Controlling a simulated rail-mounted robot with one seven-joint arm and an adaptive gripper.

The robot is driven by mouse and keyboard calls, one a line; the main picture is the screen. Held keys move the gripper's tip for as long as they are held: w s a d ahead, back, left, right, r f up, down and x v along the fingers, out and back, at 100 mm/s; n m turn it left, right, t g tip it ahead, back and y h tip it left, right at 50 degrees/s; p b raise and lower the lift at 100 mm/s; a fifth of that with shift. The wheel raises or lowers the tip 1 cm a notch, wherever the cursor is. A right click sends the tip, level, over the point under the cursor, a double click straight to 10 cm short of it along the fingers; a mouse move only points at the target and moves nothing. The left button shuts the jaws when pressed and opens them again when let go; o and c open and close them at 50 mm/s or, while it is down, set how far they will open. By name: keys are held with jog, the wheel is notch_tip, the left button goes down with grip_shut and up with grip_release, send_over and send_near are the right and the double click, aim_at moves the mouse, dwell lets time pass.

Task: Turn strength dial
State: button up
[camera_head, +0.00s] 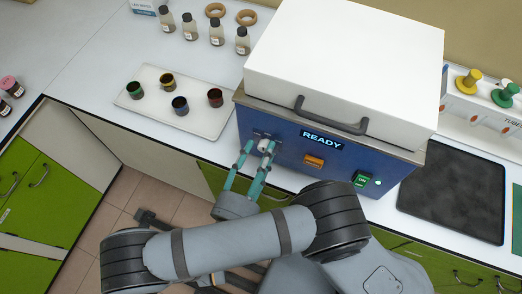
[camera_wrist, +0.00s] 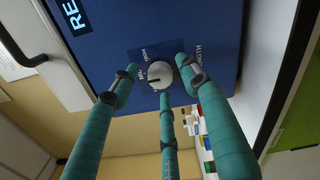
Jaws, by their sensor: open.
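The strength dial is a round light-grey knob (camera_wrist: 159,74) with a dark pointer line, on a dark label plate on the blue front panel. In the head view the dial (camera_head: 263,145) sits at the panel's left part, partly behind my fingers. My gripper (camera_head: 258,149) has teal fingers reaching up to the panel from below. In the wrist view my gripper (camera_wrist: 158,80) is open, with fingertips spread left, right and below the dial. I cannot tell whether any fingertip touches it. The label's wording is only partly readable.
The blue machine (camera_head: 390,163) has a white lid (camera_head: 345,65) with a dark handle (camera_head: 330,118), a READY display (camera_head: 322,140), an orange label (camera_head: 314,161) and a green switch (camera_head: 361,179). A tray (camera_head: 195,115) with several small cups lies left. A black mat (camera_head: 455,195) lies right.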

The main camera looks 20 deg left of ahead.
jog(key=shift+c, duration=1.3)
jog(key=c, duration=0.9)
